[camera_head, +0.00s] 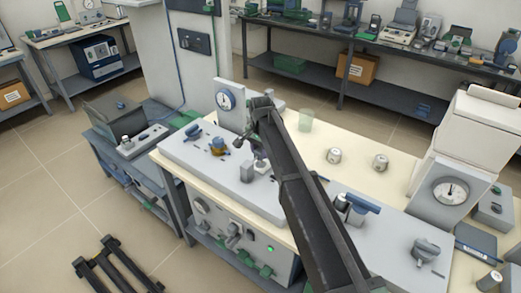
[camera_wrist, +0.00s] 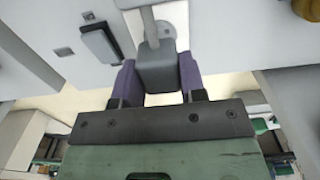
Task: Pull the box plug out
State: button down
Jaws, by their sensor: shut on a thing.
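The box plug (camera_wrist: 157,66) is a grey block with a paler rod at its top end in the wrist view. My gripper (camera_wrist: 158,80) has its two purple fingers shut on both sides of this block. The rod runs up to a round light disc (camera_wrist: 168,30) on a pale grey surface; I cannot tell whether the plug is still seated there. In the head view my gripper (camera_head: 258,152) is over the grey-topped box (camera_head: 215,165) on the bench, and my arm partly hides the area. The plug is too small to make out clearly there.
A gauge (camera_head: 226,100) stands behind. A grey block (camera_head: 247,171) is close by.

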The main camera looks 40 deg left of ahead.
jog(key=c, duration=0.7)
grip_release()
notch_tip(320, 180, up, 11)
jog(key=p, duration=1)
jog(key=shift+p, duration=0.4)
jog(key=s+d, duration=0.3)
jog(key=d, duration=1.8)
jog(key=s+d, duration=0.4)
jog(key=d, duration=1.7)
jog(key=s+d, duration=0.3)
jog(key=d, duration=1.9)
jog(key=shift+s, duration=0.35)
